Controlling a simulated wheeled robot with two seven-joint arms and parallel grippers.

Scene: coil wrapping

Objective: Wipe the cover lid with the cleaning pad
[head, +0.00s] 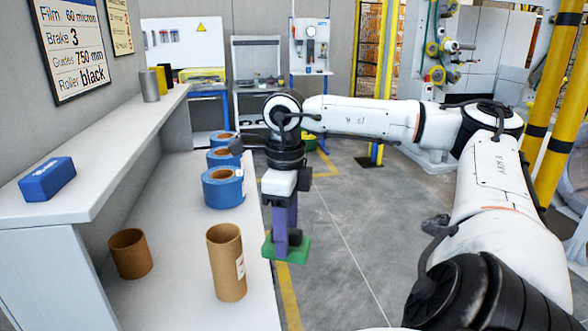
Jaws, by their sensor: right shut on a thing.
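My right gripper (286,236) points down just off the right edge of the bench, at about the height of its top. Its purple fingers are shut on a green cleaning pad (299,252), which hangs flat below them over the grey floor. A small dark part shows between the fingers and the pad. I cannot make out a cover lid in this view. My left gripper is not in view.
The white bench (185,302) carries a tall cardboard tube (226,265), a short cardboard tube (130,256) and blue tape rolls (222,190). A blue box (47,178) sits on the raised shelf (105,150). Yellow posts (556,110) stand at right.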

